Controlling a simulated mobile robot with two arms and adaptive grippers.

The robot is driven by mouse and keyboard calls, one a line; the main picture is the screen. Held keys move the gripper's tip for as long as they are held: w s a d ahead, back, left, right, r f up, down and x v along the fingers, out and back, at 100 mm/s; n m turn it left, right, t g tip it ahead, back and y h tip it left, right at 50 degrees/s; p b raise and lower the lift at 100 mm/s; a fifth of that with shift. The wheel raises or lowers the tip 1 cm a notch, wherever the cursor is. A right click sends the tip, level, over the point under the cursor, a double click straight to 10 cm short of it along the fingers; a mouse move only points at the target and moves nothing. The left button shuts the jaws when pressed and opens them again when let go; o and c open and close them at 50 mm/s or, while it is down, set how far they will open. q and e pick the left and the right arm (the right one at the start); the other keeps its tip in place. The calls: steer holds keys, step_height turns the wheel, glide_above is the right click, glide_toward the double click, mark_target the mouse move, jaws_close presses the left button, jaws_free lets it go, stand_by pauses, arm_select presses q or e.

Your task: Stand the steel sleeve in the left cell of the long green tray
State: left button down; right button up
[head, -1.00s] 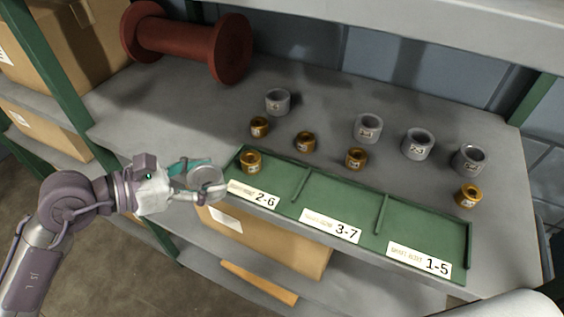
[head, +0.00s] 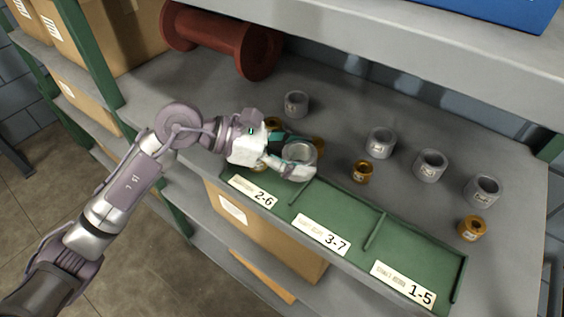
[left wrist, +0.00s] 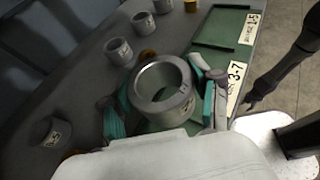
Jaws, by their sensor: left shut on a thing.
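My left gripper (head: 296,160) is shut on a grey steel sleeve (head: 299,153) and holds it in the air. In the head view they overlap the rear of the long green tray (head: 340,205), near the divider between the left and middle cells. The sleeve's ring (left wrist: 168,110) shows in the left wrist view between the green finger pads, open end toward the camera. The left cell, labelled 2-6 (head: 252,190), is largely hidden by my gripper.
Several other grey sleeves stand behind the tray, one (head: 296,103) at the back left and one (head: 380,142) near the middle. Brass bushings (head: 361,171) (head: 472,228) stand among them. The middle and right cells look empty. A shelf board (head: 430,50) hangs overhead; a red spool (head: 222,40) lies behind.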

mark_target(283, 180)
arm_select(q)
steer(key=w+a+f, duration=0.2)
steer(key=a, duration=0.1)
steer(key=shift+w+f+p, duration=0.15)
steer(key=shift+w+p, duration=0.1)
steer(key=shift+p, duration=0.05)
step_height(283, 180, down, 4)
steer(key=shift+r+p, duration=0.15)
steer(key=shift+p, duration=0.4)
arm_select(e)
steer(key=shift+s+d+r, duration=0.15)
steer(key=shift+d+r, duration=0.15)
steer(key=shift+r, duration=0.2)
steer(key=shift+s+d+r, duration=0.15)
steer(key=shift+d+r, duration=0.1)
steer(key=shift+r, duration=0.2)
arm_select(q)
steer(key=shift+f, duration=0.2)
arm_select(e)
steer(key=shift+f, duration=0.15)
arm_select(q)
steer(key=shift+f+b, duration=0.15)
steer(key=shift+b, duration=0.15)
steer(key=shift+c, duration=1.2)
jaws_free()
